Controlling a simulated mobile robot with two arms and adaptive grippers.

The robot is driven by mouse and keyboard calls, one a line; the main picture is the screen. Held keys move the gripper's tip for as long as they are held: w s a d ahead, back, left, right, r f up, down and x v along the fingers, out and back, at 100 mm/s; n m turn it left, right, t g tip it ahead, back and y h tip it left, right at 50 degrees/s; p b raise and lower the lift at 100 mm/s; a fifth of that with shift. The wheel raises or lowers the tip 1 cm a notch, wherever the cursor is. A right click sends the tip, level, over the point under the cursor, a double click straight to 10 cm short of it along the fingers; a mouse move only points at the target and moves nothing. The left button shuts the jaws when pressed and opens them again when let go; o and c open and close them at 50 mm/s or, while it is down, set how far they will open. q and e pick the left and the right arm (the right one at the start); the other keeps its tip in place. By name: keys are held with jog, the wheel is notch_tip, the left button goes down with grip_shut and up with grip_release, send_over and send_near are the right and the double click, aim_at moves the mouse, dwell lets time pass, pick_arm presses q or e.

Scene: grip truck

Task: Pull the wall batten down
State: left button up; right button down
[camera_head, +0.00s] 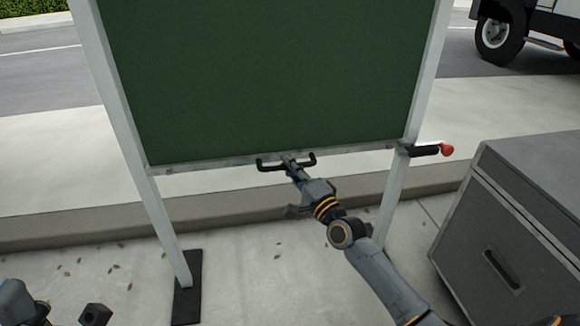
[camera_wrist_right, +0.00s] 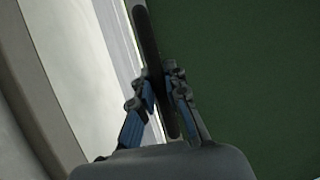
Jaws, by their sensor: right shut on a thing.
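The green panel (camera_head: 270,70) stands upright in a pale metal frame, with a pale batten (camera_head: 215,164) along its lower edge. A black handle (camera_head: 268,167) is fixed at the middle of that edge. My right gripper (camera_head: 293,168) reaches up to the handle and is shut on it. In the right wrist view the black handle (camera_wrist_right: 147,40) runs between the two fingers of my right gripper (camera_wrist_right: 160,88), with the green panel (camera_wrist_right: 250,70) behind.
A black lever with a red knob (camera_head: 446,150) sticks out from the right frame post (camera_head: 395,195). A grey cabinet (camera_head: 530,190) stands at the right. The left post (camera_head: 165,225) rests on a dark foot (camera_head: 188,290). The pavement (camera_head: 270,270) below the panel is clear apart from leaves.

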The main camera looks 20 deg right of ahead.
jog(key=shift+f, duration=0.45)
jog(key=c, duration=1.3)
grip_release()
jog(key=shift+c, duration=0.2)
jog(key=shift+r, duration=0.1)
jog(key=shift+s, duration=0.1)
jog(key=v, duration=1.2)
jog(key=shift+r, duration=0.1)
